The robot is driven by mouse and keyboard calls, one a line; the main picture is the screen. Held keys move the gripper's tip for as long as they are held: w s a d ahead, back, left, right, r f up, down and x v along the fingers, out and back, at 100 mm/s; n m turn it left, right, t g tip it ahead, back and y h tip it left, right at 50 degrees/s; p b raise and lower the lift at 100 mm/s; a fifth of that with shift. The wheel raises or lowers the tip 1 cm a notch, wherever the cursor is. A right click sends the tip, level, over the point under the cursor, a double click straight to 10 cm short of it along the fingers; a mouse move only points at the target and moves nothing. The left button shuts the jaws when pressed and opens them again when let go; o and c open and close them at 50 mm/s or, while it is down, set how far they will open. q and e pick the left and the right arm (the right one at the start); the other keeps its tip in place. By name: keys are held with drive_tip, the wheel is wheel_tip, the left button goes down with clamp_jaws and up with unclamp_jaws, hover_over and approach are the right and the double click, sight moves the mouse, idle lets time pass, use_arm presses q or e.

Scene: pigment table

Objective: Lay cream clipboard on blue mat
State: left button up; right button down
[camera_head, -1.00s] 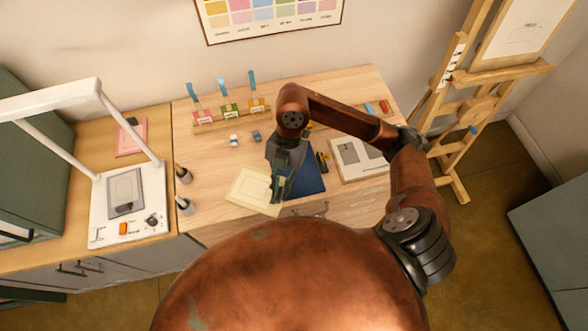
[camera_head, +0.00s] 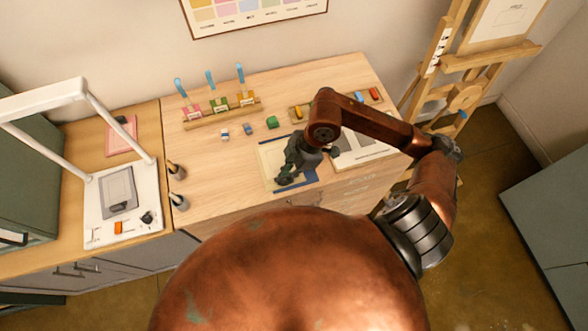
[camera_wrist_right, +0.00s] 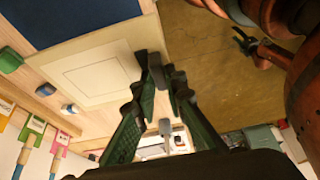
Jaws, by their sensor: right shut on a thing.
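The cream clipboard (camera_head: 270,158) is a thin pale board over the blue mat (camera_head: 312,177) on the wooden table. I cannot tell whether the clipboard touches the mat. A small dark gripper (camera_wrist_right: 245,40), apparently my left, shows there; its jaws are unclear.
A green block (camera_head: 272,122) and two small blocks lie behind the clipboard. A tray of colored blocks (camera_head: 335,105) and a pale board (camera_head: 368,152) are to the right.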

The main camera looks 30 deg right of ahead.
drive_tip(key=w+d+f, duration=0.1)
drive_tip(key=f, duration=0.1)
drive_tip(key=w+d+f, duration=0.1)
drive_tip(key=d+f, duration=0.1)
drive_tip(key=w+d+f, duration=0.1)
drive_tip(key=d+f, duration=0.1)
drive_tip(key=shift+w+f, duration=0.2)
drive_tip(key=shift+w, duration=0.15)
drive_tip(key=f, duration=0.3)
drive_tip(key=shift+d+f, duration=0.15)
drive_tip(key=shift+d, duration=0.05)
drive_tip(key=c, duration=2)
unclamp_jaws()
drive_tip(key=shift+c, duration=0.2)
drive_tip(key=shift+o, duration=0.4)
drive_tip(key=v, duration=1.2)
